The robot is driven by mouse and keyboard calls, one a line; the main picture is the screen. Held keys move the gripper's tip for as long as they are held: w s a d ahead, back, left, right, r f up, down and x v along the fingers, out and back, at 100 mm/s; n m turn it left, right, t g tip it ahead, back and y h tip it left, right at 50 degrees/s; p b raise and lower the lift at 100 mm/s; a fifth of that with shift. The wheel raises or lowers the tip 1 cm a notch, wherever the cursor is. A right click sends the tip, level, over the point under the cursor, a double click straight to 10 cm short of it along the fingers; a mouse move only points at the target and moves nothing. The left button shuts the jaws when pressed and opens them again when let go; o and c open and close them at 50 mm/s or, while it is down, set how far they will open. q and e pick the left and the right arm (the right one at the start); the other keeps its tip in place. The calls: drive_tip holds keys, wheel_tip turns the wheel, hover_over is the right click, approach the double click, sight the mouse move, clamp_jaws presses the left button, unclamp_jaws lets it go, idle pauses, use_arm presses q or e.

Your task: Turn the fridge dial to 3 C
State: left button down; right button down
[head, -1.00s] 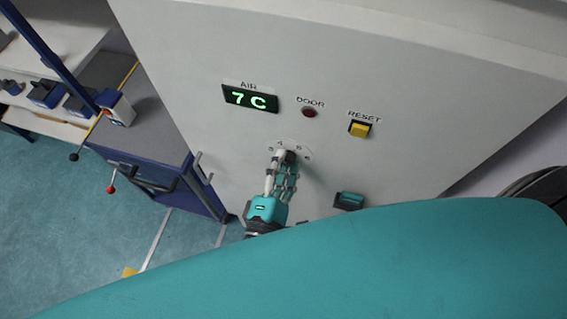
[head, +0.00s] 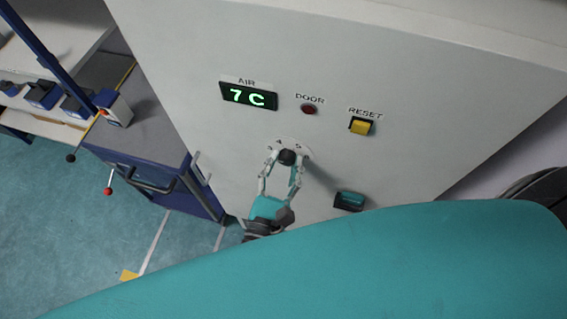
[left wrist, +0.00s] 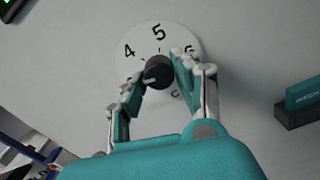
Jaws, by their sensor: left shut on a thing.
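The fridge dial is a black knob (left wrist: 158,72) on a round white scale (left wrist: 152,42), with 4, 5 and 6 readable in the left wrist view. The knob's pale mark points to the lower left, toward a numeral mostly hidden by a finger. My left gripper (head: 286,160) is shut on the knob, one finger on each side of it. The knob (head: 287,157) also shows between the fingertips in the head view. The green AIR display (head: 249,96) reads 7 C. My right gripper is not in view.
On the white fridge panel, a dark red DOOR lamp (head: 308,109) and a yellow RESET button (head: 360,127) sit above right of the dial. A teal-and-black part (head: 349,201) sits lower right. A blue-framed cart (head: 150,125) stands at left.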

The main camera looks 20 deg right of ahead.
use_arm(q)
drive_tip(key=shift+f+n, duration=0.1)
drive_tip(key=shift+n, duration=1.1)
drive_tip(key=c, duration=1)
unclamp_jaws()
drive_tip(key=shift+o, duration=0.2)
drive_tip(key=shift+s, duration=0.1)
drive_tip(key=shift+s+a, duration=0.1)
drive_tip(key=shift+s, duration=0.15)
drive_tip(key=v, duration=1.1)
drive_tip(key=shift+a, duration=0.15)
